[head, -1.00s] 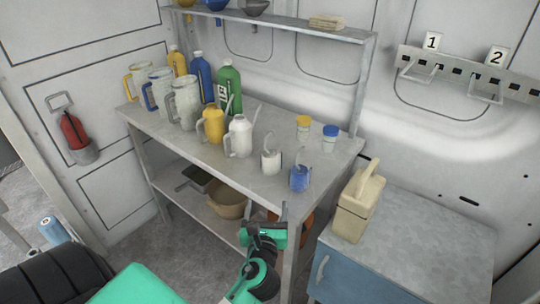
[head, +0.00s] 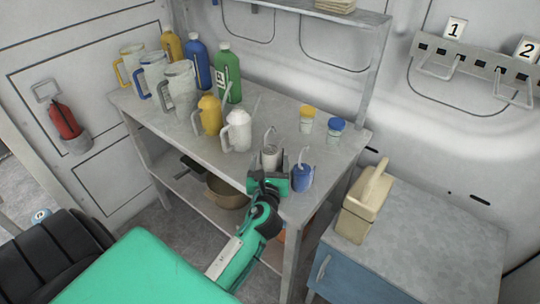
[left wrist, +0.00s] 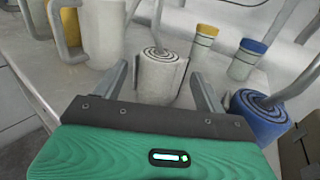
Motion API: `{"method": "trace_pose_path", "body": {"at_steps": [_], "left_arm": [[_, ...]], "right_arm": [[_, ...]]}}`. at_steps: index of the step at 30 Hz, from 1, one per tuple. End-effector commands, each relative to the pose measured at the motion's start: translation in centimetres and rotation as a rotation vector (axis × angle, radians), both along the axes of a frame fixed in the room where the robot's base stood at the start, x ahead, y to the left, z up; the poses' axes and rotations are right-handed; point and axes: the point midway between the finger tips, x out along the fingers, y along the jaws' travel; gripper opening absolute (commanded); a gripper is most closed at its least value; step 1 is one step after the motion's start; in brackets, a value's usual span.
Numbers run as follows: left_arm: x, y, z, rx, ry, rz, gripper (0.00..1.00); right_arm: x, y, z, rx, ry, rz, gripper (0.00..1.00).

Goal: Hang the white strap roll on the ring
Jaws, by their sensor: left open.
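The white strap roll (head: 271,155) stands on the workbench near its front edge, its loose end sticking up. In the left wrist view the white roll (left wrist: 160,75) shows its spiral top between my two finger tips, with space at both sides. My left gripper (head: 269,172) is open at the bench edge, just in front of the roll, and partly hides its lower part. Metal rings hang from a wall rail under the signs 1 and 2: ring 1 (head: 437,69) and ring 2 (head: 515,94). My right gripper is not in view.
A blue strap roll (head: 303,176) stands close to the right of my gripper. Two small capped jars (head: 335,130) are behind. A beige canister (head: 364,208) stands on the blue cabinet (head: 440,225).

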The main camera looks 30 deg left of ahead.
Motion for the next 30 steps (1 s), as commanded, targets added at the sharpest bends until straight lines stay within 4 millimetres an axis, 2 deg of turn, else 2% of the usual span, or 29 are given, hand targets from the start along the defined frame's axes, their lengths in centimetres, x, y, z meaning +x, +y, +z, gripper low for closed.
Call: {"method": "trace_pose_path", "body": {"at_steps": [3, 6, 13, 22, 30], "left_arm": [[0.6, 0.4, 0.1, 0.0, 0.0, 0.001, 0.72], [1.7, 1.1, 0.2, 0.0, 0.0, 0.001, 0.72], [4.4, 2.7, 0.1, 0.0, 0.001, 0.0, 0.72], [4.7, 2.9, 0.0, 0.0, 0.001, 0.0, 0.72], [4.7, 2.9, 0.0, 0.0, 0.001, 0.0, 0.19]], "right_arm": [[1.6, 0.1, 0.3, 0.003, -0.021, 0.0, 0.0], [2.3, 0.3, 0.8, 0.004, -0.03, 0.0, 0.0], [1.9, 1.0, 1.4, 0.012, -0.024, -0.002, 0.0], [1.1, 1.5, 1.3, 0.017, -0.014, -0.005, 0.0], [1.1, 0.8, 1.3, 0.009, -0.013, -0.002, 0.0]]}}
